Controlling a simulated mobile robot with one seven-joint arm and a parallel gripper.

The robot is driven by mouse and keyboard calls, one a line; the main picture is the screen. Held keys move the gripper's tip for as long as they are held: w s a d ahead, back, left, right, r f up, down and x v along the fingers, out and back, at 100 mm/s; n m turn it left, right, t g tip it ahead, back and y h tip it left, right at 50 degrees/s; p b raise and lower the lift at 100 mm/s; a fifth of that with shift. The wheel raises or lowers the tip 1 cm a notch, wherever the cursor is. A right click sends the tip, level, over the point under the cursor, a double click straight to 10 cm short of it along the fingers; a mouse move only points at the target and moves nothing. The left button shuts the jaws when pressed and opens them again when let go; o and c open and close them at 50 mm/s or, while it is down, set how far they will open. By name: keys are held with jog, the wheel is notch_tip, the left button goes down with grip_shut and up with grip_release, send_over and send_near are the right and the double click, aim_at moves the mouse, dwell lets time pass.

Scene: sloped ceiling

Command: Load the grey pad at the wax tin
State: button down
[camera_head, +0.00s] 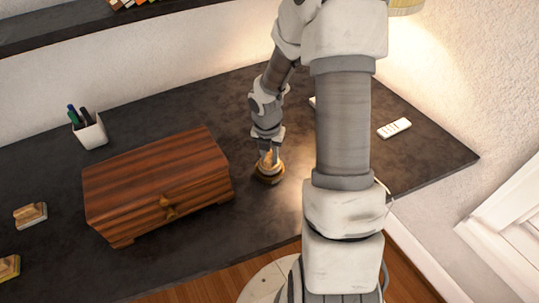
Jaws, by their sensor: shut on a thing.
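My gripper (268,151) points down at the round brown and gold wax tin (269,175), which stands on the dark desk right of the wooden chest. It is shut on a small wooden-brown thing (269,158), directly over the tin. The fingers hide much of it, so I cannot tell whether it has a grey pad or touches the wax. A wood-topped block with a pale greyish base (30,215) lies at the left. A yellowish block with a wooden top (8,267) is cut off by the left edge.
A wooden chest (155,185) with a front knob stands close left of the tin. A white pen cup (90,131) is at the back left. A white remote (394,128) lies at the right. My arm covers part of the desk (240,240).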

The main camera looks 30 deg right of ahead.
aim_at(270, 154)
jog(key=shift+f, duration=0.55)
dwell(1.6)
jog(key=shift+r, duration=0.15)
notch_tip(270, 154, up, 7)
jog(key=p, duration=0.7)
dwell(0.8)
